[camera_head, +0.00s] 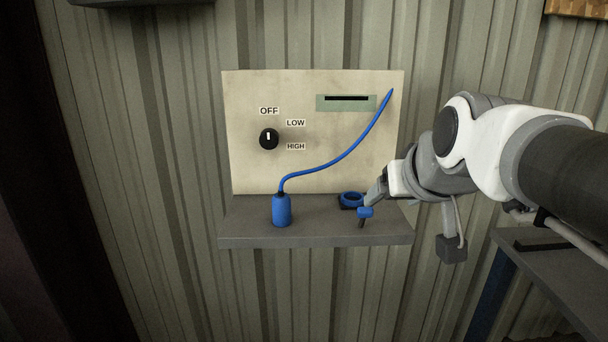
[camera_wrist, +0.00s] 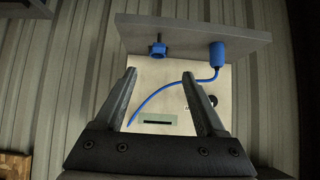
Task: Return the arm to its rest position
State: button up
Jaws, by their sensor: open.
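My gripper (camera_head: 377,194) is at the right end of the shelf, in front of the panel. In the wrist view my gripper (camera_wrist: 159,75) has its two fingers wide apart with nothing between them. The arm reaches in from the right in the head view, bent and away from its base. Close to the fingers are a blue ring (camera_head: 351,199) on a dark base and a small blue piece (camera_head: 365,212) with a dark stub. Whether a finger touches them cannot be told.
A grey shelf (camera_head: 310,240) juts out below a beige panel (camera_head: 250,95) with a black knob (camera_head: 269,139) and a slot (camera_head: 346,98). A blue cylinder (camera_head: 282,210) stands on the shelf, with a blue cable (camera_head: 340,160) rising from it. A dark table (camera_head: 560,270) is at lower right.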

jog(key=s+f+g+p, duration=0.1)
jog(key=s+g+p, duration=0.3)
jog(key=s+p, duration=0.6)
jog(key=s+a, duration=0.1)
jog(key=s, duration=0.3)
jog(key=shift+s+f, duration=0.15)
jog(key=shift+s, duration=0.2)
